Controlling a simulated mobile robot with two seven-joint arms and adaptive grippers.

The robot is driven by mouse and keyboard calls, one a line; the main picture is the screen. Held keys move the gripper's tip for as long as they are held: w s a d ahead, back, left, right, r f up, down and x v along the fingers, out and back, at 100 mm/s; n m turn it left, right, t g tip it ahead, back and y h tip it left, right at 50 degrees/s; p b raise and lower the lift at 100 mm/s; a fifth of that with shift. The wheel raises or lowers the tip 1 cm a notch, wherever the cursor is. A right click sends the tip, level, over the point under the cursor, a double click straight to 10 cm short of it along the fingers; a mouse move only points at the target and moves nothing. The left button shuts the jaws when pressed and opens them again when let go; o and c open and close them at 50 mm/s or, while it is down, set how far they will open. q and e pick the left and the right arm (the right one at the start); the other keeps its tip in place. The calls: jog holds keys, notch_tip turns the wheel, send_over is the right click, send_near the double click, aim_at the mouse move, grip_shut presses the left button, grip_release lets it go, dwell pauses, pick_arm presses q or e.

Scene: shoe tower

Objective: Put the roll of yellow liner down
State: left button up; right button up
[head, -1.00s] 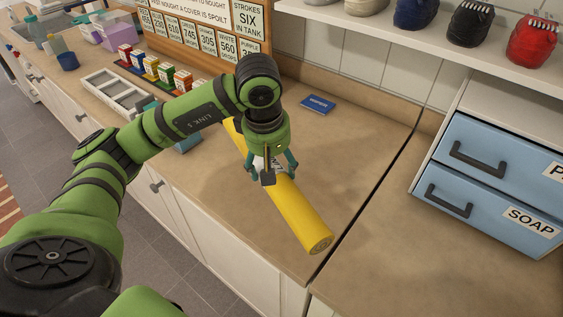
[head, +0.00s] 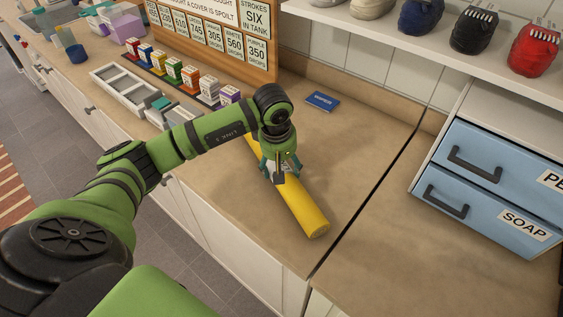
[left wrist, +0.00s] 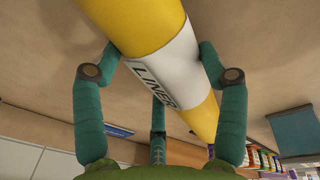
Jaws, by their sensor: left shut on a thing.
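The yellow liner roll (head: 302,208) is a long tube over the tan counter (head: 350,170), its near end pointing toward the counter's front right. My left gripper (head: 281,176) is shut on the roll around its middle. In the left wrist view the roll (left wrist: 135,22) shows a white band reading LINER, with my left gripper's fingers (left wrist: 155,75) on both sides of it. The roll is at or just above the counter; I cannot tell if it touches. Its far end is partly hidden behind my arm. My right gripper is not in view.
A blue card (head: 322,101) lies behind the roll. Small coloured boxes (head: 190,77) and a white divided tray (head: 128,88) stand to the left. Blue drawers (head: 490,190) are at the right, past a dark counter seam (head: 370,203). Counter around the roll is clear.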

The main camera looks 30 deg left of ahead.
pick_arm(q)
jog(key=shift+f, duration=0.1)
jog(key=o, duration=1.6)
jog(key=shift+o, duration=0.2)
jog(key=shift+r, duration=0.5)
jog(key=r, duration=0.3)
jog(key=s+r+b, duration=0.1)
jog(key=r, duration=0.2)
jog(key=r+b, duration=0.1)
jog(key=r, duration=0.2)
jog(key=shift+s+d+r, duration=0.1)
jog(key=shift+s+r, duration=0.2)
jog(key=shift+s, duration=0.05)
jog(key=shift+s+r+b, duration=0.2)
jog(key=shift+r+b, duration=0.1)
jog(key=shift+r, duration=0.45)
